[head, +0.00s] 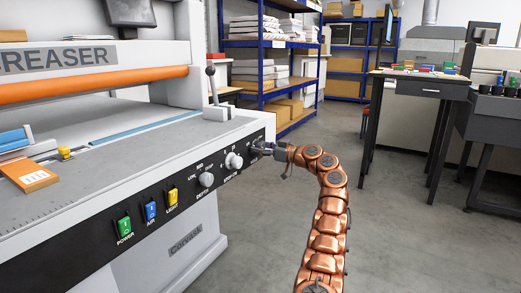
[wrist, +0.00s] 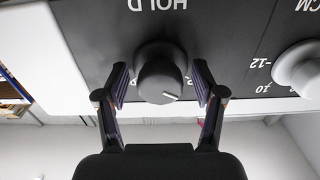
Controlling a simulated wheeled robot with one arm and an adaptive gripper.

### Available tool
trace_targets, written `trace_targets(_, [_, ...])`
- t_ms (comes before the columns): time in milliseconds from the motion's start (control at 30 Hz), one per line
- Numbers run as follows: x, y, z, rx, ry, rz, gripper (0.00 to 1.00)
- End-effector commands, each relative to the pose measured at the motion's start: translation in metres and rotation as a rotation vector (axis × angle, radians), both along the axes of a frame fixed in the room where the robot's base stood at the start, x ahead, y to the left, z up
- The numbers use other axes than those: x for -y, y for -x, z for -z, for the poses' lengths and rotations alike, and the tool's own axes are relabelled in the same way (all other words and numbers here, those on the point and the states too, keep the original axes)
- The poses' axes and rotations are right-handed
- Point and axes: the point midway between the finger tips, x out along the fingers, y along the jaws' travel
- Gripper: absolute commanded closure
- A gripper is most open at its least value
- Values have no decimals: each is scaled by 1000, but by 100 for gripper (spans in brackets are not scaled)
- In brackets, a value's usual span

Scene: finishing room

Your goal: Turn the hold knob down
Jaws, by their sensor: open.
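The hold knob (wrist: 160,78) is a dark round knob with a white pointer line, under the word HOLD on a black panel that appears upside down in the wrist view. My gripper (wrist: 160,88) is open, with one finger on each side of the knob. Small gaps seem to show between the pads and the knob. In the head view my gripper (head: 262,149) is at the right end of the creaser's control panel (head: 143,210), and it hides the hold knob there.
A white knob (wrist: 298,70) with a number scale is beside the hold knob; in the head view two white knobs (head: 233,160) and green, blue and yellow switches (head: 151,211) line the panel. A lever (head: 213,85) stands above. Open floor (head: 420,230) lies to the right.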

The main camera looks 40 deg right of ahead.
Motion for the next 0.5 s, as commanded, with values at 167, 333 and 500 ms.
trace_targets(167, [0, 0, 0, 0, 0, 0, 33])
trace_targets(333, [0, 1, 0, 0, 0, 0, 50])
trace_targets(500, [0, 1, 0, 0, 0, 0, 68])
